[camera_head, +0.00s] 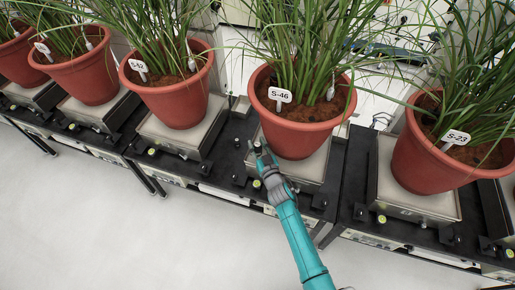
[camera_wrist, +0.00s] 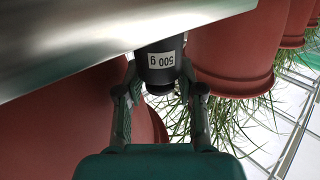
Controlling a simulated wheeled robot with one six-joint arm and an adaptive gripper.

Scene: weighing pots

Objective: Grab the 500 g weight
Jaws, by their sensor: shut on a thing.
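The 500 g weight (camera_wrist: 161,62) is a dark cylinder with a white label reading "500 g", upside down in the wrist view. My gripper (camera_wrist: 162,90) has one finger on each side of it and is shut on it. A metal scale plate (camera_wrist: 95,40) lies close beside the weight in that view; I cannot tell whether they touch. In the head view my gripper (camera_head: 261,150) is at the front left edge of the scale (camera_head: 312,165) under pot S-46 (camera_head: 300,137). The weight is too small and covered to make out there.
Pot S-12 (camera_head: 178,102) stands on a scale to the left and pot S-23 (camera_head: 432,165) on one to the right. More pots stand further left. Small dark pieces sit along the black bench (camera_head: 225,165). Grass leaves hang over it. The floor (camera_head: 110,225) in front is clear.

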